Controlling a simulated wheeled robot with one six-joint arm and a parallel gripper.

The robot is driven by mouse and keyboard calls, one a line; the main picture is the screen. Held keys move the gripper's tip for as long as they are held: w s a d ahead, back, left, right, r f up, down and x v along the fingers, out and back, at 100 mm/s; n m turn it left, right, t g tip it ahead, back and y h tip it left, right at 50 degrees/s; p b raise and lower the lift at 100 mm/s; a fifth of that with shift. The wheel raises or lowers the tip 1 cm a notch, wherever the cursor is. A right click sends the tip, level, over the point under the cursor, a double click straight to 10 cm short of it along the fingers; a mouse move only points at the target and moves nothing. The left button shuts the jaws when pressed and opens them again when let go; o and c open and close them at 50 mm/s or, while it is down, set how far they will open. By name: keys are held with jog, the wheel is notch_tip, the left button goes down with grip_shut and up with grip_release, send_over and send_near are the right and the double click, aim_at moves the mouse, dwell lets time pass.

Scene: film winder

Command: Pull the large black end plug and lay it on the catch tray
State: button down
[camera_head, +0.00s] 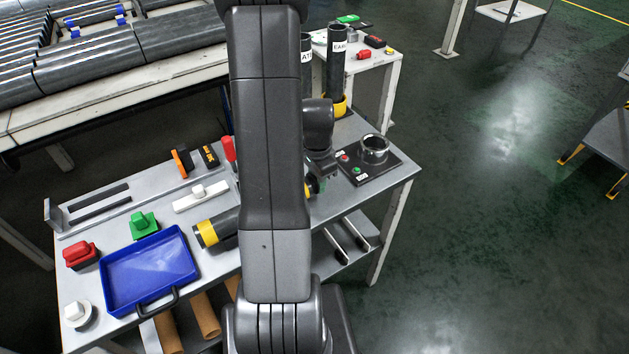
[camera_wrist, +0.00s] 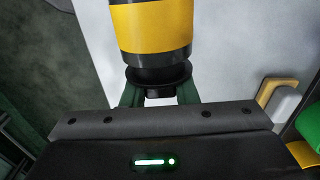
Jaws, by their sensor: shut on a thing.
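A dark cylinder with a yellow band (camera_wrist: 152,28) fills the top of the wrist view. The black end plug (camera_wrist: 158,75) is at its near end, with a round flange and a smaller knob. My gripper (camera_wrist: 158,94) is shut on that knob, one green finger on each side. I cannot tell how far the plug sits in the cylinder. In the head view my arm hides the plug and the jaws. The blue catch tray (camera_head: 150,268) is at the left of the bench and looks empty.
A red block (camera_head: 81,255) and a green block (camera_head: 143,224) sit beside the tray. A white bar (camera_head: 201,196) lies behind the cylinder.

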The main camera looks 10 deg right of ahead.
jog(key=shift+w+d, duration=0.3)
jog(key=shift+d, duration=0.55)
jog(key=shift+w+d, duration=0.3)
jog(key=shift+d, duration=0.6)
